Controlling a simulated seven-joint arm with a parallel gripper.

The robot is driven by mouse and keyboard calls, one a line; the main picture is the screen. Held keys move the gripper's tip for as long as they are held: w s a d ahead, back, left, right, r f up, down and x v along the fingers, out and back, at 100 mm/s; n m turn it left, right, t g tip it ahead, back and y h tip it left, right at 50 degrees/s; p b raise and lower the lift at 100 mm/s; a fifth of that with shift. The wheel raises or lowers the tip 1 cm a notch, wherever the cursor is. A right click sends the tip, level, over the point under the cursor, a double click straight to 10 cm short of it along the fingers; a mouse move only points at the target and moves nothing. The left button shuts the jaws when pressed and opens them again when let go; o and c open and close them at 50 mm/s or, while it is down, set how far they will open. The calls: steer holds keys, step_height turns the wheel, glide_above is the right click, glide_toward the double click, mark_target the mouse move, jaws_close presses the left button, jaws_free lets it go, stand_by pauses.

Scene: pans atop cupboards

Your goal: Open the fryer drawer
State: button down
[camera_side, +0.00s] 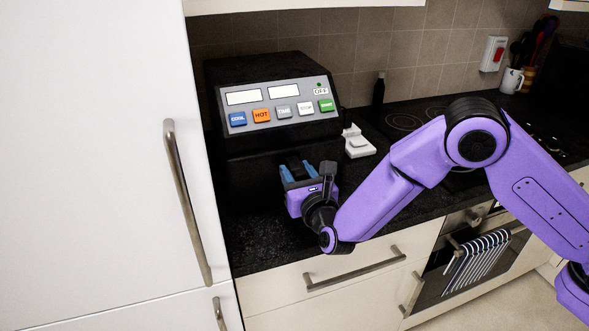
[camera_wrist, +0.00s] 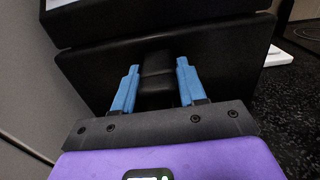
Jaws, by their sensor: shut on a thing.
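The black fryer (camera_side: 262,68) stands on the dark counter beside the tall white cupboard, its button panel facing out. Its black drawer front (camera_wrist: 222,60) fills much of the wrist view, below the fryer's upper body (camera_wrist: 130,18). A black handle (camera_wrist: 157,80) sticks out from the middle of the drawer front. My gripper (camera_side: 298,170) is low at the fryer's front, with its blue fingers pointing at the drawer. In the wrist view my gripper (camera_wrist: 157,88) has one finger on each side of the handle and is shut on it. The side view does not show clearly how far out the drawer is.
The tall white cupboard (camera_side: 95,140) with a long metal handle is close on the left. A white object (camera_side: 358,142) lies right of the fryer, near a dark bottle (camera_side: 379,92). The hob (camera_side: 405,120) is farther right. Bare counter (camera_side: 265,245) lies in front of the fryer.

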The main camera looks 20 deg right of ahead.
steer(key=s, duration=2.4)
steer(key=c, duration=0.7)
jaws_free()
steer(key=s, duration=0.7)
steer(key=shift+s, duration=0.25)
